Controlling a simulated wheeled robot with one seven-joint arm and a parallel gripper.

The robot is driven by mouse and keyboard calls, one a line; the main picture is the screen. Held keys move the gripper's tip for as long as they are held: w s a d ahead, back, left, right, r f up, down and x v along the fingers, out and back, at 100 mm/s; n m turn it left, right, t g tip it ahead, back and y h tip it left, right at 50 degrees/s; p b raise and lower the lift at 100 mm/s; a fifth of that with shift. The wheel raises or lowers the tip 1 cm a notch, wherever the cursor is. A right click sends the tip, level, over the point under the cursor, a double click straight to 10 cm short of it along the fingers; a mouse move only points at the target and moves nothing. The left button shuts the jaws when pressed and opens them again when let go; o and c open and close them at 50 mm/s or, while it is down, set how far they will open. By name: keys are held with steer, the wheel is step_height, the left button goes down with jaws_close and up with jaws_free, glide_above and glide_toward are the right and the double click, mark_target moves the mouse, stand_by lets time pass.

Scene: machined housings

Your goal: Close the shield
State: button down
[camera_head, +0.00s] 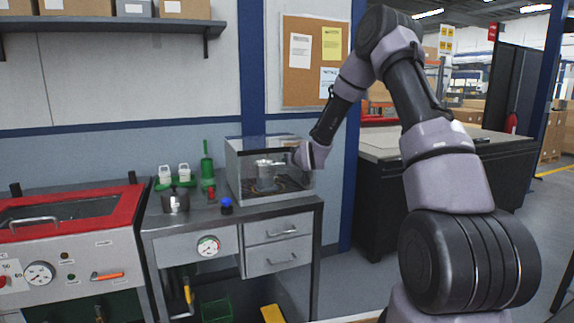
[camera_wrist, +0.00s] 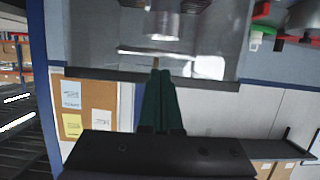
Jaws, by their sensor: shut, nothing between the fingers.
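The shield belongs to a clear, box-shaped enclosure (camera_head: 235,178) with dark edges on the metal workbench. A metal part (camera_head: 264,168) stands inside it. How far the shield is open is hard to tell through the clear panels. My arm reaches to the enclosure's right side, and its wrist covers the upper right corner. The fingertips are hidden in the head view. In the wrist view, my gripper (camera_wrist: 158,72) has its dark green fingers together and empty. The fingertips overlap a dark edge strip of the enclosure (camera_wrist: 215,84); contact cannot be told.
A red-topped machine (camera_head: 75,212) is further left. A corkboard (camera_head: 299,75) hangs behind. A dark table (camera_head: 440,150) stands right.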

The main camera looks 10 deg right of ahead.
steer(key=s+d+f, duration=0.1)
steer(key=s+f, duration=0.4)
steer(key=f, duration=0.2)
steer(key=s+d+r+m+g+h, duration=0.1)
steer(key=s+d+r+g, duration=0.1)
steer(key=s+r, duration=0.65)
steer(key=s+d+r+m+g+h, duration=0.1)
steer(key=s+d+r+m, duration=0.15)
steer(key=s+r, duration=0.6)
steer(key=s+r+m+g, duration=0.1)
steer(key=s+r, duration=0.2)
steer(key=s, duration=0.5)
steer(key=s+r+m+g, duration=0.1)
steer(key=s+r, duration=0.2)
steer(key=s, duration=0.6)
steer(key=s+r+m+g+y, duration=0.1)
steer(key=s+r, duration=0.3)
steer(key=s, duration=0.5)
steer(key=shift+s+d+g, duration=0.15)
steer(key=shift+d+g, duration=0.05)
steer(key=shift+g, duration=0.3)
